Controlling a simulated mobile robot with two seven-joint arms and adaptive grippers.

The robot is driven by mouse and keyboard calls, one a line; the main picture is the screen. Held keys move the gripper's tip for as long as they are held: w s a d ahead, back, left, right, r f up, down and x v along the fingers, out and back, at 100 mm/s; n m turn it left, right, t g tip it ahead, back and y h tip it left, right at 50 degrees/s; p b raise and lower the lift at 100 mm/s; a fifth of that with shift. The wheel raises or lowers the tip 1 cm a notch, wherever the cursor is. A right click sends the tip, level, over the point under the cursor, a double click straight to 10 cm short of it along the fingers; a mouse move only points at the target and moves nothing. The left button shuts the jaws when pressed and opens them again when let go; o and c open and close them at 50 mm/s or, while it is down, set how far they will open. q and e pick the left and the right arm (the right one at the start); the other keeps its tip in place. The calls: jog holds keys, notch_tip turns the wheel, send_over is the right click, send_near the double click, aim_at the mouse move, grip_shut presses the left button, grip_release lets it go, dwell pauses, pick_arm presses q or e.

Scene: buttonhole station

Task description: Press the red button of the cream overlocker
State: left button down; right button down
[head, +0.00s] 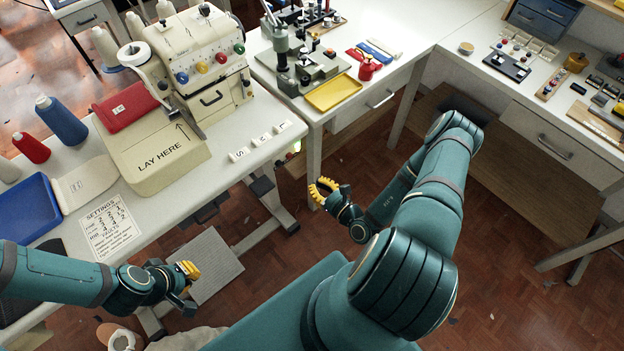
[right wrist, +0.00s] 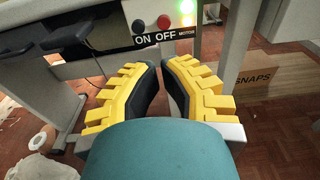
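The cream overlocker (head: 200,45) stands on the left table with blue, yellow, green and red round knobs; the red knob (head: 221,57) faces front. Under a table edge in the right wrist view is a motor switch box with a dark button above "ON", a red button (right wrist: 163,21) above "OFF", and a lit green lamp (right wrist: 188,20). My right gripper (right wrist: 161,66) appears shut and empty, its fingertips close together just below the box in the picture. It is beside the table in the head view. My left gripper (head: 189,270) is at lower left; its finger gap is unclear.
A grey pedal (head: 203,265) lies below. A press with a yellow tray (head: 333,93) stands behind. Floor between tables is mostly open.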

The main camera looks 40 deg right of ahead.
aim_at(286, 157)
jog(key=w, duration=0.4)
jog(key=w+b, duration=0.1)
jog(key=w, duration=0.3)
jog(key=w+a+f, duration=0.1)
jog(key=w, duration=0.3)
pick_arm(q)
jog(key=shift+s+f, duration=0.25)
jog(key=shift+f, duration=0.45)
pick_arm(e)
jog(key=shift+w+r, duration=0.1)
